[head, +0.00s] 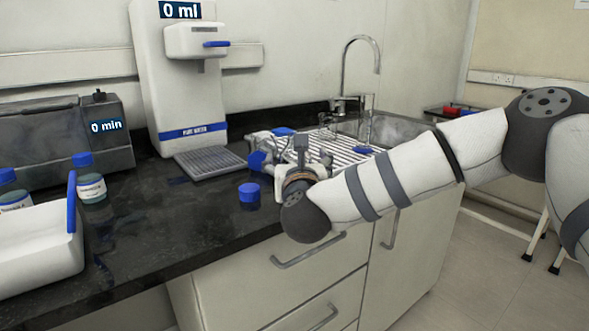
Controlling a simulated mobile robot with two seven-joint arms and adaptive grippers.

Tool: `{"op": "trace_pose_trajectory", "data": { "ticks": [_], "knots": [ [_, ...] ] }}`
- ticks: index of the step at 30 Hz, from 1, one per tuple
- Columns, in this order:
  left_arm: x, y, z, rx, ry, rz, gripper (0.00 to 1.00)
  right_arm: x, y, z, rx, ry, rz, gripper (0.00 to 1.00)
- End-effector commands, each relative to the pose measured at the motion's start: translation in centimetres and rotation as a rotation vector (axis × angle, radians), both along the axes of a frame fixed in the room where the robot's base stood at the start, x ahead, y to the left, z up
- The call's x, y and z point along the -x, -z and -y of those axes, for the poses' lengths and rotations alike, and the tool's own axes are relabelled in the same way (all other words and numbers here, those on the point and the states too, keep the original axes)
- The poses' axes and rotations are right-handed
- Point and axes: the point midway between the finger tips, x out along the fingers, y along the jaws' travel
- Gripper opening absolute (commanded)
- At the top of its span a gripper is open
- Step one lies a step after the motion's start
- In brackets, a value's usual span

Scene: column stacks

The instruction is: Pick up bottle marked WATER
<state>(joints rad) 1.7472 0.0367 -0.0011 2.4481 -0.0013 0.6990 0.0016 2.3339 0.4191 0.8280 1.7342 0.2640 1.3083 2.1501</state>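My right gripper (285,160) is over the counter in front of the draining rack, at the end of the arm from the right. Its fingers are partly hidden by its own wrist, and I cannot tell whether they are open or shut. A blue item (258,160) is right by the fingers; I cannot tell whether it is held. Two blue-capped bottles stand at the left, one (91,185) by the grey bath and one (13,198) at the edge. No label reading WATER is legible. My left gripper is not in view.
A blue cap (249,194) sits on the dark counter (190,225). The PURE WATER dispenser (188,90) reads 0 ml. Behind are a ribbed draining rack (345,148) and a sink tap (362,42).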

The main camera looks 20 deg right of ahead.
Motion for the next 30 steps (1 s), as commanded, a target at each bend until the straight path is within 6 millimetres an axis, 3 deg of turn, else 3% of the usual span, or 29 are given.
{"op": "trace_pose_trajectory", "data": {
  "ticks": [6, 13, 21, 23, 30],
  "knots": [
    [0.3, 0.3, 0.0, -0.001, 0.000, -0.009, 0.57, -3.4, 0.7, 0.9, 0.002, 0.001, -0.001, 0.81],
    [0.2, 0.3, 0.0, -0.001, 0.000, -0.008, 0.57, -3.6, 0.6, 0.9, 0.002, 0.000, -0.001, 0.81],
    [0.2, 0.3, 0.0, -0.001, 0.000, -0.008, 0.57, -3.5, 0.6, 0.9, 0.002, 0.000, -0.001, 0.21],
    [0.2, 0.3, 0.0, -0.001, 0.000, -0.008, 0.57, -3.5, 0.5, 0.9, 0.002, 0.000, 0.000, 0.16],
    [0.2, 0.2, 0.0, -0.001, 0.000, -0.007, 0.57, -3.5, 0.2, 0.9, 0.001, 0.000, 0.002, 0.16]
  ]
}}
